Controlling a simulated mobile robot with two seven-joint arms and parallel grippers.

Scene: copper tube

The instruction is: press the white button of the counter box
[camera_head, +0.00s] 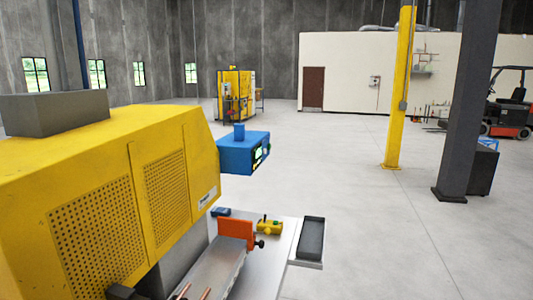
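A blue box (242,155), likely the counter box, sits beside the right end of the large yellow machine. Its panel faces right and is seen at a steep angle, with a light greenish display and small light marks on it. I cannot make out the white button clearly at this size. A smaller blue block sits on top of the box. Neither of my grippers is in view.
The yellow machine (90,190) fills the left side. Below the blue box is a light table with an orange block (236,233), a small yellow device (270,227) and a dark tray (311,237). Copper-coloured tube ends (207,292) show at the bottom. Open floor lies right.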

